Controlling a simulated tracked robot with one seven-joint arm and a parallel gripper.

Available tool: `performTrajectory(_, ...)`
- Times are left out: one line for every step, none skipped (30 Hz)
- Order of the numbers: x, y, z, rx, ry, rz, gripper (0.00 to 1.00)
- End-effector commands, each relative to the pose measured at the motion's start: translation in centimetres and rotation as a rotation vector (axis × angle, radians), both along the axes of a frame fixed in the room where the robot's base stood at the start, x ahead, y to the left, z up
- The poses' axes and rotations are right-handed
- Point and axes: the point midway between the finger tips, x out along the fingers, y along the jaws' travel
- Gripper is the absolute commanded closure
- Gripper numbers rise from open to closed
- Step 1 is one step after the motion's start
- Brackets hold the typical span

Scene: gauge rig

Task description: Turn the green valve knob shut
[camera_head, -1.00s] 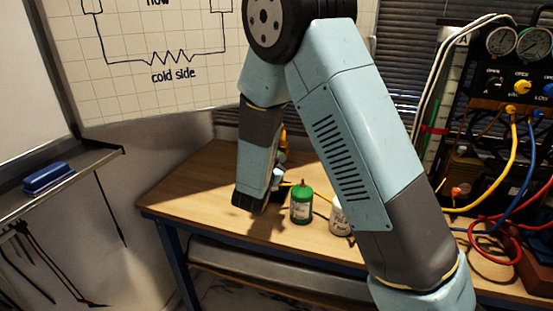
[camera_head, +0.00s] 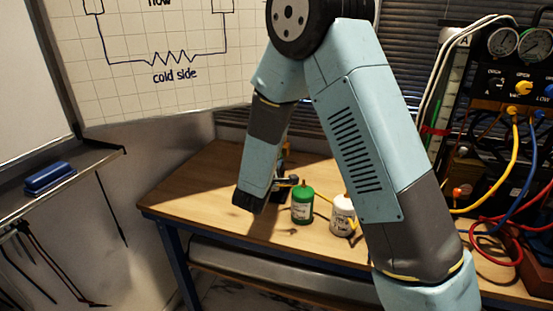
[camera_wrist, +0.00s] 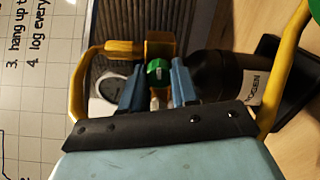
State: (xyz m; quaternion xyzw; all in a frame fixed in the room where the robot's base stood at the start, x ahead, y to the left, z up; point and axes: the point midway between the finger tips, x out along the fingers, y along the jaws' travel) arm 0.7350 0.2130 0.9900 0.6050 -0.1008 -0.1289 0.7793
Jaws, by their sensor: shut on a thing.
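The green valve knob (camera_wrist: 158,72) shows in the wrist view, in front of a brass-coloured valve body (camera_wrist: 158,44). A black cylinder (camera_wrist: 222,75) with a white label lies to the right of the knob. My gripper (camera_wrist: 158,82) has its two blue fingers on either side of the knob and is shut on it. A round pale gauge (camera_wrist: 108,88) sits left of the fingers, partly hidden. In the head view my forearm covers most of the valve, and the knob cannot be made out there.
A green can (camera_head: 302,207) and a white can (camera_head: 342,216) stand on the wooden table (camera_head: 200,200) beside my arm. Hoses and a gauge panel (camera_head: 520,75) fill the right side.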

Motion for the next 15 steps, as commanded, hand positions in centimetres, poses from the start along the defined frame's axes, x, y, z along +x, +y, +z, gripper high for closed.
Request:
performTrajectory(0.03,-0.10,-0.11,0.020,-0.004,-0.002,1.00)
performTrajectory(0.02,-0.10,-0.12,0.032,-0.008,-0.002,1.00)
performTrajectory(0.02,-0.10,-0.12,0.045,-0.013,-0.002,1.00)
performTrajectory(0.02,-0.10,-0.12,0.055,-0.016,-0.002,1.00)
performTrajectory(0.01,-0.10,-0.13,0.063,-0.019,-0.002,1.00)
performTrajectory(0.01,-0.11,-0.14,0.073,-0.022,-0.002,1.00)
performTrajectory(0.00,-0.11,-0.14,0.078,-0.024,-0.002,1.00)
performTrajectory(0.00,-0.12,-0.15,0.084,-0.026,-0.002,1.00)
performTrajectory(0.00,-0.13,-0.14,0.090,-0.027,-0.003,1.00)
performTrajectory(0.00,-0.13,-0.15,0.094,-0.028,-0.003,1.00)
performTrajectory(0.00,-0.13,-0.16,0.097,-0.029,-0.003,1.00)
performTrajectory(-0.01,-0.14,-0.16,0.099,-0.030,-0.003,1.00)
performTrajectory(-0.01,-0.14,-0.17,0.100,-0.031,-0.003,1.00)
performTrajectory(-0.01,-0.14,-0.18,0.101,-0.031,-0.003,1.00)
performTrajectory(-0.02,-0.15,-0.19,0.102,-0.031,-0.003,1.00)
